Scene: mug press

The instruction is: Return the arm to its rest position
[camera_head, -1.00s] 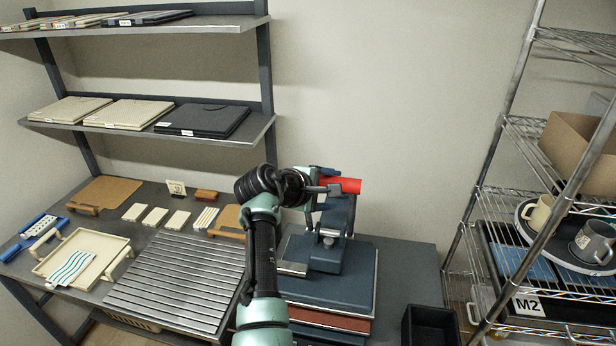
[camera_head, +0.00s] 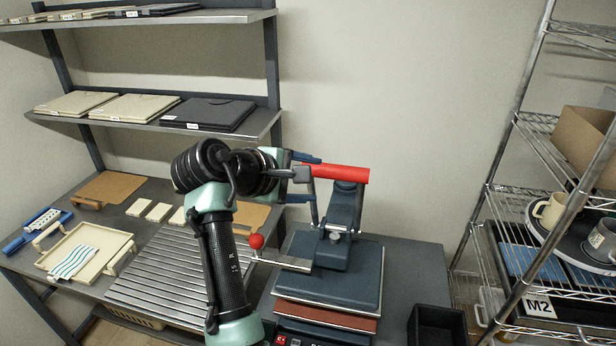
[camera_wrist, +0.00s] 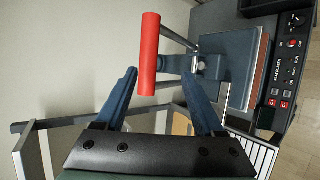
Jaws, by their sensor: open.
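My gripper (camera_head: 312,176) is open and empty, beside the left part of the press's red handle (camera_head: 340,173). In the wrist view, the two blue fingers of my gripper (camera_wrist: 159,76) stand wide apart. The lower end of the red handle (camera_wrist: 149,50) shows between their tips, with a gap to each finger. How far beyond the tips it lies is hard to tell. The blue press (camera_head: 340,265) stands on the table with its handle raised. My arm bends up from the bottom of the head view, in front of the slatted rack.
A red-knobbed lever (camera_head: 256,241) stands left of the press, close to my arm. A slatted metal rack (camera_head: 165,285) and a cream tray (camera_head: 85,250) lie left. A black bin (camera_head: 436,325) is right of the press.

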